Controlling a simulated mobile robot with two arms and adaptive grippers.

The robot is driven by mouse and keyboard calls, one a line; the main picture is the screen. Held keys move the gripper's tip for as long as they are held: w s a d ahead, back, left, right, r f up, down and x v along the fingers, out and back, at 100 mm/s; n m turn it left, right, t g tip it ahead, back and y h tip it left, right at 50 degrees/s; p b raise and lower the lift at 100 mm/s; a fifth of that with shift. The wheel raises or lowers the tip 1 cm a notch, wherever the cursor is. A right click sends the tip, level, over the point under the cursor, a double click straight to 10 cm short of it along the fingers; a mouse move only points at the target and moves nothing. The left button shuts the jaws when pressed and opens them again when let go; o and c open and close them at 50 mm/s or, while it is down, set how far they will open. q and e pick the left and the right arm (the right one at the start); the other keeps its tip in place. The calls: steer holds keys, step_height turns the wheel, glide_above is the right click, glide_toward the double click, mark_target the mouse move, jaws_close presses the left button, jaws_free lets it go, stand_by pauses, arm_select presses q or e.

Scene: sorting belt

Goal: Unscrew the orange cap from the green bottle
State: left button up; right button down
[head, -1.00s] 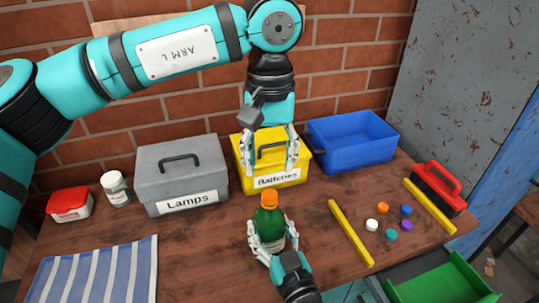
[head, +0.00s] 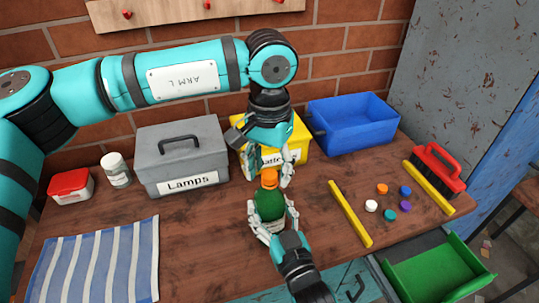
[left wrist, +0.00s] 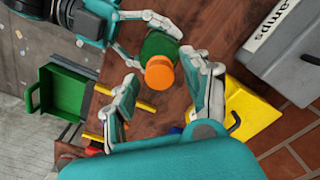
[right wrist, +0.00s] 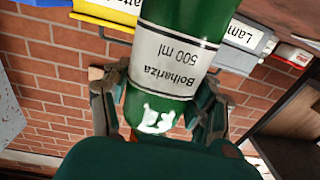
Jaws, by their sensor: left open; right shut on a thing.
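The green bottle (head: 270,205) stands upright near the front middle of the table, with the orange cap (head: 269,178) on top. My right gripper (head: 272,225) is shut around the bottle's body; in the right wrist view the bottle (right wrist: 180,60) with its white label lies between the fingers. My left gripper (head: 276,172) is open just above and behind the cap. In the left wrist view the orange cap (left wrist: 160,72) shows just beyond the open fingers of my left gripper (left wrist: 160,85), and I see no contact with it.
Behind stand a grey Lamps box (head: 182,161), a yellow box (head: 303,138) and a blue bin (head: 352,127). To the right, several loose caps (head: 371,206) lie between two yellow bars (head: 350,214). A striped cloth (head: 97,262) lies front left.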

arm_select(q)
steer(key=shift+f, duration=0.15)
jaws_close()
stand_by(0.4)
